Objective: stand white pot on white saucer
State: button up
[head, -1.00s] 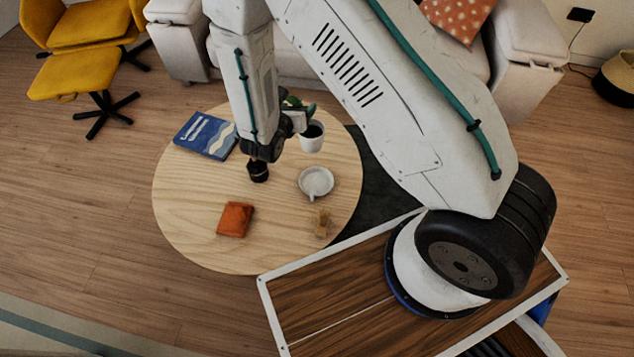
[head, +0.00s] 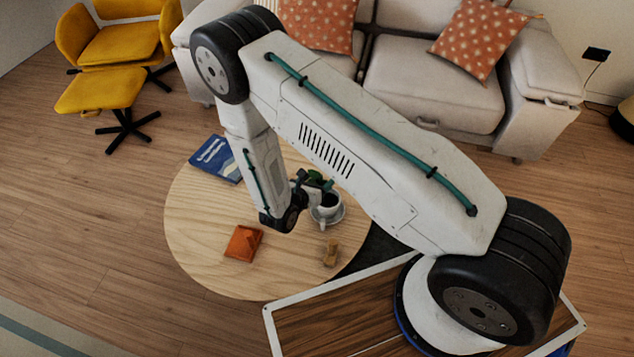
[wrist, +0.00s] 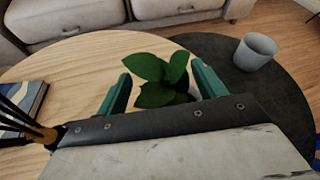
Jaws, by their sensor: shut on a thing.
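The white pot (head: 327,208), with a dark top, is at my gripper (head: 322,187), which is shut on it. Its green plant (head: 315,177) shows beside the fingers, and in the wrist view the leaves (wrist: 157,80) stand between the two green fingers and hide most of the pot. The white saucer (head: 340,214) lies on the wooden table right under the pot, and its rim shows around the pot's base. I cannot tell whether the pot touches it. The saucer is hidden in the wrist view.
The round wooden table (head: 205,255) also holds a blue book (head: 215,159), an orange item (head: 243,243) and a small tan object (head: 331,254). A pale cup (wrist: 255,51) stands on the dark round table (wrist: 262,90) at right. A sofa (head: 430,90) is behind.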

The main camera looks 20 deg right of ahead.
jog(key=shift+f, duration=0.35)
jog(key=o, duration=1.7)
jog(key=v, duration=1.2)
